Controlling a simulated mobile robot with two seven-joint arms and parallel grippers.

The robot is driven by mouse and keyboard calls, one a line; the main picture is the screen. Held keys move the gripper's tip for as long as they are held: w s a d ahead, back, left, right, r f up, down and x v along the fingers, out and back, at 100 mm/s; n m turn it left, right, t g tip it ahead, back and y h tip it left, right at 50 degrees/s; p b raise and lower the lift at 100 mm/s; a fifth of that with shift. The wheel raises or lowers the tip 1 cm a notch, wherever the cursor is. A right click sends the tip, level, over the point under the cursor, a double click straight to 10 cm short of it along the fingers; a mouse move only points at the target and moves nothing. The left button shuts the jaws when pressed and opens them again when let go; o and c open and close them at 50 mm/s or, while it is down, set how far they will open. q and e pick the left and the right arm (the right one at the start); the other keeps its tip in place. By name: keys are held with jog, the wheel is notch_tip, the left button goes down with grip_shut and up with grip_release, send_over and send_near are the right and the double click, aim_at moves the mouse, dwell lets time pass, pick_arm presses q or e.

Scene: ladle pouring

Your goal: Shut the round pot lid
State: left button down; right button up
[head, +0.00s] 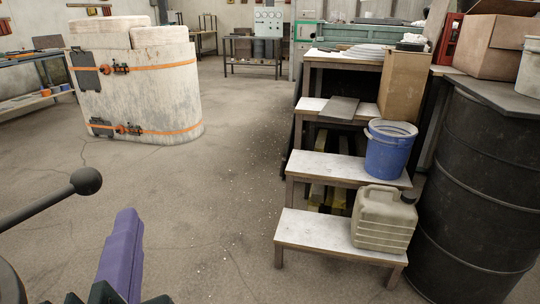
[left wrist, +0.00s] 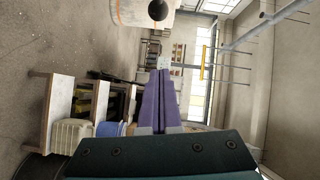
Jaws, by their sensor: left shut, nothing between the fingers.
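My left gripper (head: 127,217) is at the bottom left of the head view, its purple fingers pointing up and away. In the left wrist view its two fingers (left wrist: 161,74) lie together with nothing between them. A dark rod with a round black ball knob (head: 86,181) comes in from the left edge, above and left of the fingers and apart from them. The knob also shows at the top of the left wrist view (left wrist: 157,10). I cannot make out a round pot lid for certain; a dark curved shape is cut off at the lower left corner. My right gripper is out of view.
A pale strapped vessel (head: 138,90) stands behind at the left. At the right are wooden steps (head: 315,235) with a beige canister (head: 380,222) and a blue bucket (head: 388,155), beside a black drum (head: 470,190). The concrete floor between is clear.

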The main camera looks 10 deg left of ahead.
pick_arm(q)
jog(key=w+a+f+p, duration=0.1)
jog(key=w+a+p, duration=0.1)
jog(key=w+a, duration=0.5)
jog(key=shift+w+a+f+p, duration=0.15)
jog(key=shift+w+a+p, duration=0.15)
jog(key=shift+a, duration=0.6)
